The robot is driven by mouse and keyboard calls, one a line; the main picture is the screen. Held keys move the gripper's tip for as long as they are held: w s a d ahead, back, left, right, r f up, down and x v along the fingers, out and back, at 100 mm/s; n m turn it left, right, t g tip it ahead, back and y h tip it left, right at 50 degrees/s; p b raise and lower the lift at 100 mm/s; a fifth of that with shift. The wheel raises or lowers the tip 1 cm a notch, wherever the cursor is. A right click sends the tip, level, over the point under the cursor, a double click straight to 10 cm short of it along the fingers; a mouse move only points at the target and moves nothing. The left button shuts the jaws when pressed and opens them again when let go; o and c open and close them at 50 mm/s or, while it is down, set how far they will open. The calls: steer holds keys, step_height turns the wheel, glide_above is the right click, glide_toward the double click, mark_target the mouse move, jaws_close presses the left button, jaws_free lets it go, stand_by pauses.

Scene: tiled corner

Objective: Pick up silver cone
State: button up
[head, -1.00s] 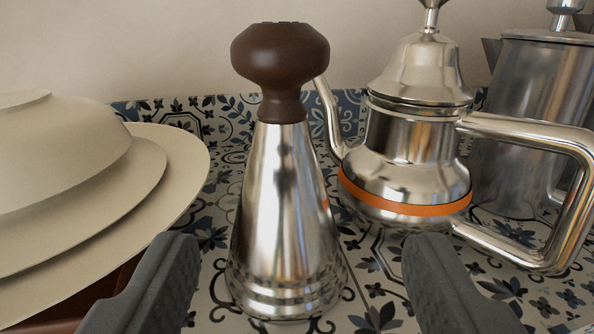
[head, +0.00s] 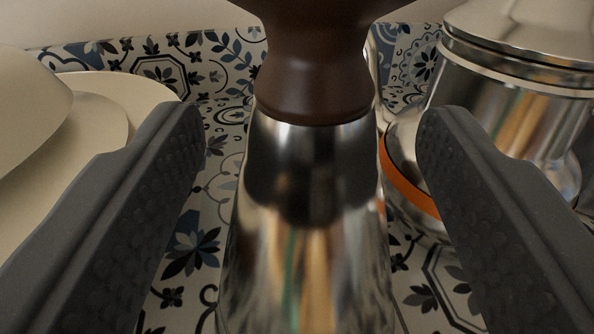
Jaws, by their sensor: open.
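The silver cone (head: 308,215) stands upright on the tiles, with a dark brown wooden knob (head: 312,75) on top. The knob's top and the cone's base are cut off by the frame. My gripper (head: 310,125) is open, with one dark grey finger on each side of the cone. Gaps show between each finger and the cone's neck, so the fingers appear not to touch it. The fingertips are level in the picture with the join of knob and cone.
A silver teapot (head: 500,115) with an orange band is close behind my right finger. Stacked cream dishes (head: 110,95) lie at the left, partly behind my left finger. Patterned tiles (head: 195,245) show between, and a plain wall is behind.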

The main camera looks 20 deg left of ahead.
steer(key=shift+w+a, duration=0.25)
steer(key=shift+w, duration=0.4)
steer(key=c, duration=1.2)
steer(key=shift+o, duration=0.2)
steer(key=shift+d+r, duration=0.1)
steer(key=shift+r, duration=0.05)
